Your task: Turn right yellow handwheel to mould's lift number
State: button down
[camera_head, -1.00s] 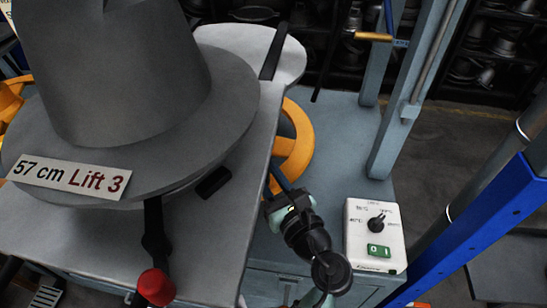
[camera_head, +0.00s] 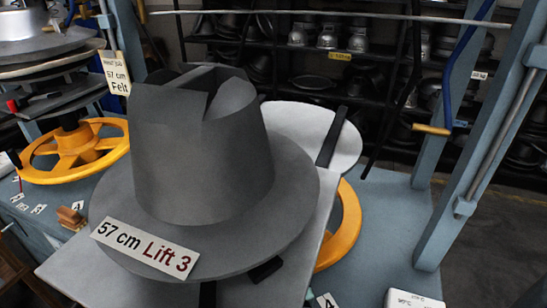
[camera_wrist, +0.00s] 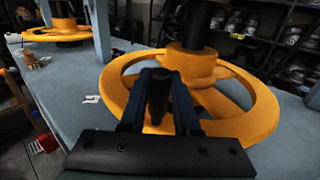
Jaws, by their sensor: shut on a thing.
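The grey hat-shaped mould (camera_head: 205,160) stands on a flat plate in the head view, with a label (camera_head: 145,248) reading "57 cm Lift 3". The right yellow handwheel (camera_head: 345,230) shows only partly there, behind the mould and plate. In the wrist view the same right handwheel (camera_wrist: 262,115) fills the middle, on a dark upright shaft. My gripper (camera_wrist: 158,78) is shut on the wheel's dark upright handle (camera_wrist: 158,98), with one finger on each side. My gripper is out of the head view. I cannot read a setting for this wheel.
A left yellow handwheel (camera_head: 72,152) stands under another press with a "57 cm Felt" tag (camera_head: 115,72). Small white number cards lie near it. A white control box (camera_head: 412,300) is at the bottom right. Blue-grey posts and dark shelves of moulds stand behind.

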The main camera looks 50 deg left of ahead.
jog(key=c, duration=0.6)
grip_release()
jog(key=shift+c, duration=0.2)
jog(key=b+v, duration=0.1)
jog(key=v, duration=1.2)
jog(key=shift+w+r, duration=0.1)
